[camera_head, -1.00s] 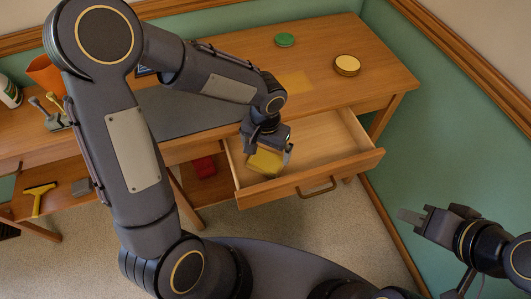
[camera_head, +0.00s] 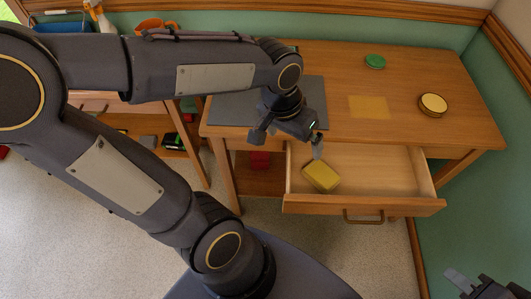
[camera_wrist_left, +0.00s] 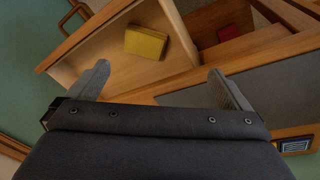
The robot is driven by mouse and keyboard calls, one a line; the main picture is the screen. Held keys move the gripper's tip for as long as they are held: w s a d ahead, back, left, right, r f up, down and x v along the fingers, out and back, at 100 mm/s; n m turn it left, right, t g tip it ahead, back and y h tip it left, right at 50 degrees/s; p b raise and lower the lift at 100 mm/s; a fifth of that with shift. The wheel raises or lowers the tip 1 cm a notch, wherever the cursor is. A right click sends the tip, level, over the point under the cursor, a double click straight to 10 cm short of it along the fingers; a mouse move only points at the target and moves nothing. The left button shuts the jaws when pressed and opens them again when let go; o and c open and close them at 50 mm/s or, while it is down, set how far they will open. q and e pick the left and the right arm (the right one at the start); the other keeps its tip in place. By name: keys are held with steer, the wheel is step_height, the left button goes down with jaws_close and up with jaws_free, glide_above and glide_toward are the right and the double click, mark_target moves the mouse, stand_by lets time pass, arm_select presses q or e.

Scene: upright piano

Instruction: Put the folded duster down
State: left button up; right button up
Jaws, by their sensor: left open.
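The folded duster (camera_head: 321,177) is a small yellow block-like bundle. It lies flat on the floor of the open drawer (camera_head: 375,176), near its left side. It also shows in the left wrist view (camera_wrist_left: 146,42), beyond my fingers and apart from them. My left gripper (camera_head: 288,143) is open and empty, above the drawer's back left corner and the desk's front edge. Its two spread fingers show in the left wrist view (camera_wrist_left: 158,72). My right gripper (camera_head: 463,281) is only partly in the bottom right corner, far from the duster; its opening does not show.
The desk top (camera_head: 430,75) carries a green disc (camera_head: 375,61), a round cream-topped tin (camera_head: 433,104), a flat yellow square (camera_head: 369,107) and a grey mat (camera_head: 228,108). A red object (camera_head: 260,160) sits on a shelf left of the drawer. The drawer's right part is bare.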

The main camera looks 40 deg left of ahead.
arm_select(q)
steer(key=s+a+r+n+t+h, duration=0.1)
steer(key=s+t+h, duration=0.1)
steer(key=s, duration=0.6)
steer(key=shift+s+a+r+n+t, duration=0.2)
steer(key=shift+s+r+n+t, duration=0.2)
steer(key=shift+t, duration=0.4)
